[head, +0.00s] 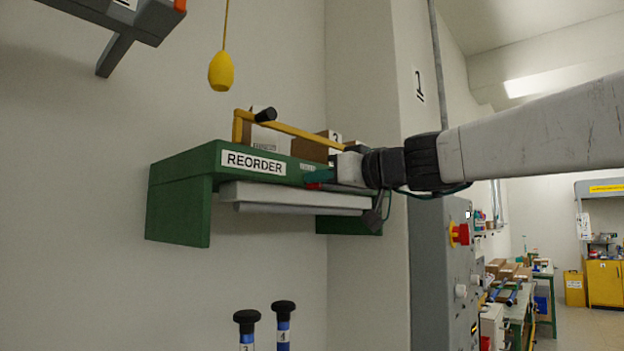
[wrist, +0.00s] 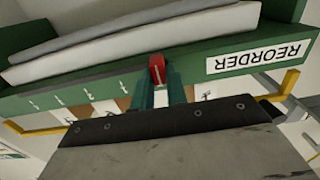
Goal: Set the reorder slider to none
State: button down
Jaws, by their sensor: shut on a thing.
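The reorder slider's red knob (wrist: 157,68) sits on the front edge of the green shelf (wrist: 110,84). In the wrist view, the teal fingertips of my gripper (wrist: 161,84) are closed on it. In the head view my gripper (head: 316,180) reaches in from the right, and only a bit of the red knob (head: 312,186) shows below the fingers. The white REORDER label (wrist: 262,57) is to the right of the knob in the wrist view. Several small white marks run along the edge to its left. Their writing is too small to read.
A white roll or sheet (head: 290,196) hangs under the shelf. A yellow rail (head: 290,129) and cartons (head: 310,148) are on top. A yellow pull knob (head: 221,71) hangs above. A grey cabinet with a red button (head: 460,234) stands right. Two black-topped rods (head: 283,308) rise below.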

jog(key=shift+s+a, duration=0.1)
jog(key=shift+s, duration=0.05)
jog(key=shift+f, duration=0.1)
jog(key=c, duration=1.4)
grip_release()
jog(key=shift+s+a, duration=0.1)
jog(key=v, duration=0.7)
jog(key=shift+s+d, duration=0.2)
jog(key=shift+d, duration=0.15)
